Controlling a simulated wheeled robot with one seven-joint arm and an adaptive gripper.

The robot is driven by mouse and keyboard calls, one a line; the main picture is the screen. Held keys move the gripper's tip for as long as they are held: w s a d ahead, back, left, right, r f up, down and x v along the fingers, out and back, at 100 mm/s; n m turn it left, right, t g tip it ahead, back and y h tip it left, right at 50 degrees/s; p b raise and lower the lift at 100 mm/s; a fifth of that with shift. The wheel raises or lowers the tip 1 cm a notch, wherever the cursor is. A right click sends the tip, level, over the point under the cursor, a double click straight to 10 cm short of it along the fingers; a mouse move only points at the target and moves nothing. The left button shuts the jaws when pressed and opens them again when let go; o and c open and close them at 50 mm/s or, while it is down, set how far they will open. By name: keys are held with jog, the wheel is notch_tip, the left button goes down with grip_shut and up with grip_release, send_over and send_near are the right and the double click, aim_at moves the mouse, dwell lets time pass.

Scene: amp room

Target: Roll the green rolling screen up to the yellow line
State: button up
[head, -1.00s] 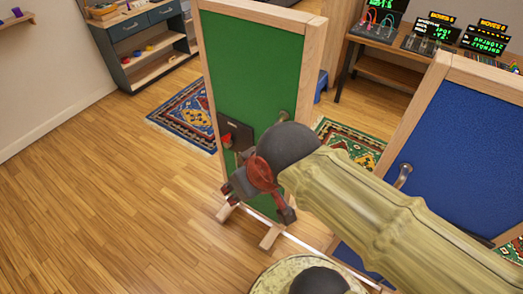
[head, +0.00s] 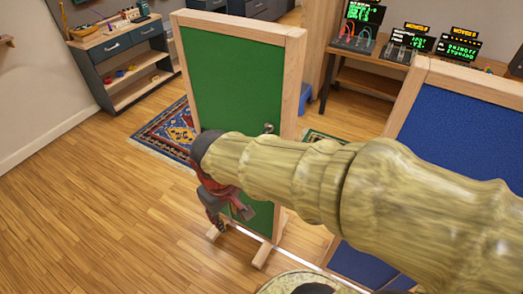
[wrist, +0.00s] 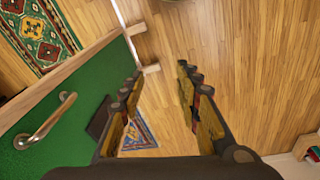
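The green rolling screen (head: 232,75) stands upright in a pale wooden frame, on wooden feet, in the middle of the head view. It also shows at the left of the wrist view (wrist: 22,100), with a metal handle (wrist: 46,122) and a dark plate (wrist: 100,118) on its face. My gripper (head: 228,207) is in front of the screen's lower left part. In the wrist view its fingers (wrist: 160,78) are apart, with only floor between them. My arm hides part of the screen. I see no yellow line.
A blue screen (head: 462,130) in a wooden frame stands at the right. A pale line (head: 308,263) runs along the floor by the screens. A patterned rug (head: 170,130) lies behind the green screen, and shelves (head: 130,65) stand at the back left. The floor at left is clear.

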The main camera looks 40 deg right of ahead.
jog(key=w+d+f+n+g+h+b, duration=0.1)
jog(key=w+d+f+n+g+h, duration=0.3)
jog(key=d+f, duration=0.35)
jog(key=w+d+f+n+g+h+b, duration=0.1)
jog(key=w+d+f+n+g+h, duration=0.2)
jog(key=w+d+f+n+h, duration=0.35)
jog(key=w+d+r+n+t+h, duration=0.1)
jog(key=w+d+r+n+h, duration=0.3)
jog(key=w+d+r+h, duration=0.35)
jog(key=shift+y, duration=0.7)
jog(key=shift+w+b+x, duration=0.2)
jog(key=shift+b+x, duration=0.4)
jog(key=shift+x, duration=0.8)
jog(key=shift+w+b+x, duration=0.2)
jog(key=shift+b+x, duration=0.4)
jog(key=shift+x, duration=0.85)
jog(key=shift+c, duration=1.1)
grip_shut()
